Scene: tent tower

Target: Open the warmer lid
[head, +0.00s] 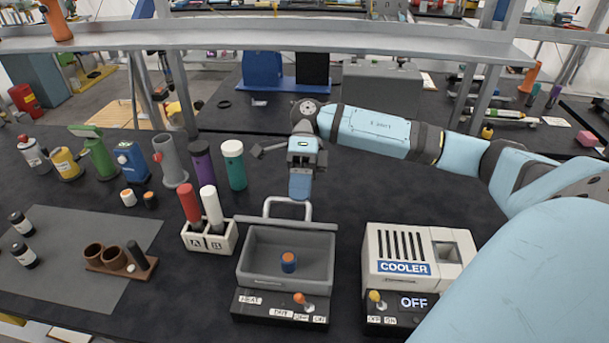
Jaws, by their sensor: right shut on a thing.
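The warmer (249,303) is a dark grey box at the front centre with labels and an orange-tipped switch on its front. Its lid (325,224) is raised at the back edge and seen nearly edge-on, so the inside shows. A small blue piece with an orange-brown top (288,262) sits in the warmer. A pale loop handle (268,207) stands behind the lid's edge. My right gripper (300,190) comes down from behind and is shut on the handle; its blue fingers hide part of it. My left gripper is not in view.
A white cooler (404,268) reading OFF stands close on the warmer's right. A white holder (209,240) with red and white cylinders stands close on its left. Several bottles and tubes line the table further left. A grey shelf (250,38) spans behind my right arm.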

